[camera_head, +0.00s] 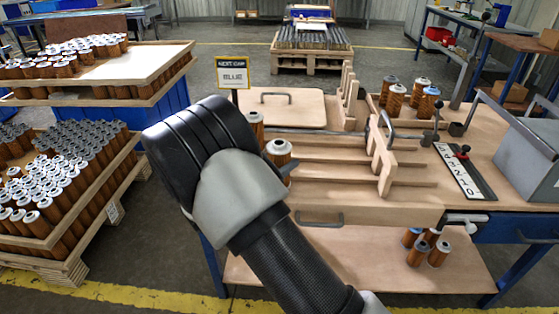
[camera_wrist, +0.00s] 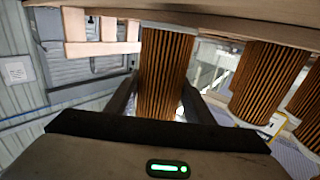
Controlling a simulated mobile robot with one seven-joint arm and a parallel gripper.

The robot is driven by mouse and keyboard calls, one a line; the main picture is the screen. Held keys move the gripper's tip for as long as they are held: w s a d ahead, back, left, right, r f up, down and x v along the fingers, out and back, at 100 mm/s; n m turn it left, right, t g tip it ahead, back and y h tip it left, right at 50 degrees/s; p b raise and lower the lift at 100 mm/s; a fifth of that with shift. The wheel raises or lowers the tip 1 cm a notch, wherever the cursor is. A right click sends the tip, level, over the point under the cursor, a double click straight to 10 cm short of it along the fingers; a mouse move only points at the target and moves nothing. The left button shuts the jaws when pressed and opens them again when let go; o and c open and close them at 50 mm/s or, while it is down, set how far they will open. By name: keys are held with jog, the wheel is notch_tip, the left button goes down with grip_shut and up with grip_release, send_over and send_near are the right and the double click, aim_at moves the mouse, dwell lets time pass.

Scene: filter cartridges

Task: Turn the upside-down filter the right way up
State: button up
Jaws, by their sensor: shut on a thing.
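In the wrist view, my gripper (camera_wrist: 158,105) has its two dark fingers shut on the sides of a brown pleated filter (camera_wrist: 166,65). Its lower part in that view is hidden by the gripper body, so I cannot tell which end is up. Two brown filters show beside the arm at the left of the workbench: a rear filter (camera_head: 256,124) and a front filter (camera_head: 279,153) with a pale, holed top. I cannot tell whether either is the held one.
More filters (camera_wrist: 262,80) stand close to the right of the held one in the wrist view. A wooden fixture with rails (camera_head: 345,150) and a clamp fills the bench (camera_head: 420,178). Several filters (camera_head: 396,100) stand behind, one blue-topped. Filter pallets (camera_head: 65,220) stand left.

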jog(key=shift+f, duration=0.95)
dwell(0.3)
jog(key=o, duration=1.2)
jog(key=p+v, duration=0.1)
jog(key=v, duration=1.6)
jog(key=shift+s+a+p, duration=0.15)
jog(key=shift+s+p, duration=0.05)
jog(key=shift+p, duration=0.15)
